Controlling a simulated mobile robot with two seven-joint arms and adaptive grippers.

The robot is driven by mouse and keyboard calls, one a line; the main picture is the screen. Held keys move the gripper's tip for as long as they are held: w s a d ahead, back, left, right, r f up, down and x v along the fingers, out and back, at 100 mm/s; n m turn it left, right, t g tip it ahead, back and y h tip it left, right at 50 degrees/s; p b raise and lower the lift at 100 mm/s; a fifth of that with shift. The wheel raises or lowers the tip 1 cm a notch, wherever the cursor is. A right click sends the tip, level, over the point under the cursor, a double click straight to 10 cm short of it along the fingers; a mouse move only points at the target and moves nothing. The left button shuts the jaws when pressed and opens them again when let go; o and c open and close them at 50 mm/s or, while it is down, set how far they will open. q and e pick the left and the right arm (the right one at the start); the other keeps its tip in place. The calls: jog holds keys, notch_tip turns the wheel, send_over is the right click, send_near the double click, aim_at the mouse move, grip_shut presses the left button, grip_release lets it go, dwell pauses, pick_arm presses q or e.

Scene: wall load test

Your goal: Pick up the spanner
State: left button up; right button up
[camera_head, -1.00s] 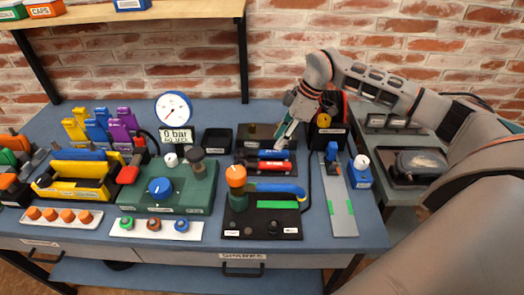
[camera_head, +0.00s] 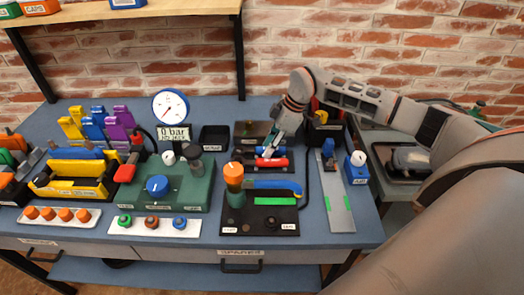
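A dark tray (camera_head: 245,168) in the middle of the bench holds a red tool (camera_head: 271,163) and a blue piece behind it. I cannot make out which of these small pieces is the spanner. My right gripper (camera_head: 268,151) reaches down from the right, with its fingertips at the blue piece just behind the red tool. The fingers are small and overlap the tools, so I cannot tell if they are open or touching. My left gripper is not in view.
A black base with an orange-topped post (camera_head: 233,176) and a blue handle (camera_head: 274,185) stands in front of the tray. A green box with a blue knob (camera_head: 157,186) is to the left. A grey plate (camera_head: 336,200) and blue-white block (camera_head: 355,168) are to the right.

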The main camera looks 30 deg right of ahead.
jog(key=shift+f, duration=0.2)
dwell(0.3)
grip_shut()
jog(key=shift+r, duration=0.1)
